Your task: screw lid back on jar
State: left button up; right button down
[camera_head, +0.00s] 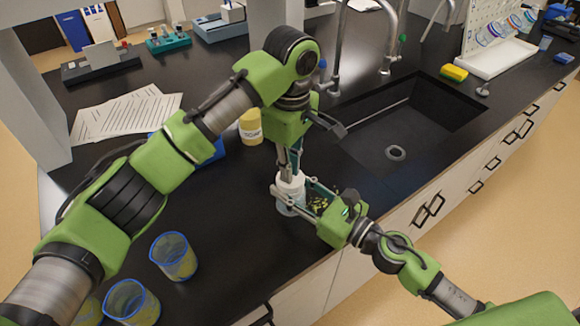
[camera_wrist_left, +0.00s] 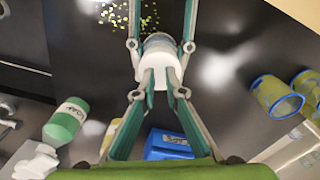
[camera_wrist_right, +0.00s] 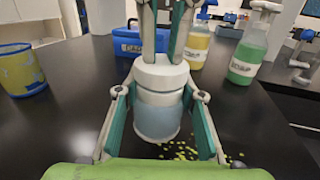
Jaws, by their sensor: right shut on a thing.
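The clear jar (camera_wrist_right: 158,116) stands upright on the black bench with the white lid (camera_wrist_right: 160,73) on top. I cannot tell whether its thread is engaged. My right gripper (camera_wrist_right: 158,97) is shut on the jar, one finger on each side of its upper body. My left gripper (camera_wrist_right: 163,56) points down from above, fingertips at the lid's narrower top. Its fingers are slightly apart with white lid between them; whether they grip it is unclear. The lid (camera_wrist_left: 160,62) and jar also show in the left wrist view. In the head view my left gripper partly hides the lid (camera_head: 290,186).
Yellow bits (camera_head: 318,204) lie on the bench beside the jar. Blue-rimmed beakers (camera_head: 174,256) stand at front left. A yellow soap bottle (camera_head: 250,128), green bottle (camera_wrist_right: 247,52) and blue box (camera_wrist_right: 128,42) are behind. The sink (camera_head: 410,130) lies to the right. Papers (camera_head: 125,115) lie back left.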

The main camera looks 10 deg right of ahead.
pick_arm(q)
notch_tip(320, 180, up, 4)
jog(key=shift+f, duration=0.2)
pick_arm(e)
jog(key=c, duration=1.3)
grip_release()
jog(key=shift+o, duration=0.2)
jog(key=shift+s+d, duration=0.1)
jog(key=v, duration=1.1)
jog(key=shift+s+d, duration=0.25)
jog(key=shift+s, duration=0.05)
pick_arm(q)
jog(key=shift+s+d, duration=0.1)
